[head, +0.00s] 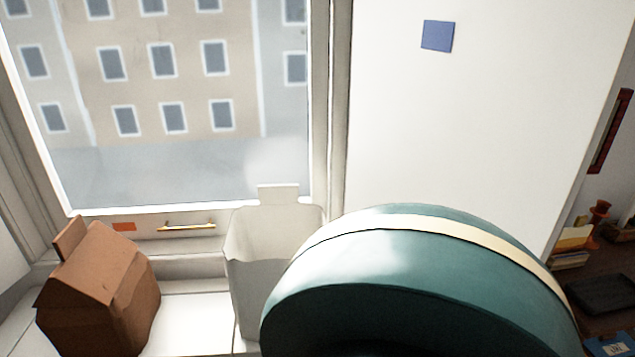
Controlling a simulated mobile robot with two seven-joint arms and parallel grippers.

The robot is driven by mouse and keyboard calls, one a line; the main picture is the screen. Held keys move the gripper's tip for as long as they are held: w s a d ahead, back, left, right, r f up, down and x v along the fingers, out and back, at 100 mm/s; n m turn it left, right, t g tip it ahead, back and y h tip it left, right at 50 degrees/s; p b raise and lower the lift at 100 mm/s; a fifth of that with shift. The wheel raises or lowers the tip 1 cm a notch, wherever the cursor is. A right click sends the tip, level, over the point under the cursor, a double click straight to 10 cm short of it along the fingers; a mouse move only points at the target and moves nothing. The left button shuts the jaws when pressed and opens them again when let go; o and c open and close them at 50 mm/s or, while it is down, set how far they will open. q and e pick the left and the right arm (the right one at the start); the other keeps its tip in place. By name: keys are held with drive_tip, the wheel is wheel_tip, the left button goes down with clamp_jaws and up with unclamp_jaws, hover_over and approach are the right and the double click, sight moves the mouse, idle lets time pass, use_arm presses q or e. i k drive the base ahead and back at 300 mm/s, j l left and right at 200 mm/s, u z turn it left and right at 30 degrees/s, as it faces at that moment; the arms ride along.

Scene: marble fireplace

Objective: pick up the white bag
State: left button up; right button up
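A white bag (248,262) stands upright on the white sill below the window, near the bottom middle of the head view. Its top looks open and a small white tab rises at its back edge. Its right side is hidden behind a large teal rounded object. Neither of my grippers shows in this view.
A brown paper bag (105,290) stands left of the white bag, with bare sill (190,318) between them. The teal rounded object (420,255) with a cream band fills the bottom right foreground. Dark shelving with small items (600,290) is at far right.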

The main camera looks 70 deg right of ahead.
sight(261, 240)
drive_tip(key=z, duration=1.95)
drive_tip(key=i+j, duration=0.15)
drive_tip(key=j, duration=0.2)
drive_tip(key=i+j+z, duration=0.1)
drive_tip(key=j+z, duration=0.15)
drive_tip(key=z, duration=0.25)
drive_tip(key=j+z, duration=0.25)
drive_tip(key=z, duration=0.2)
drive_tip(key=i, duration=0.05)
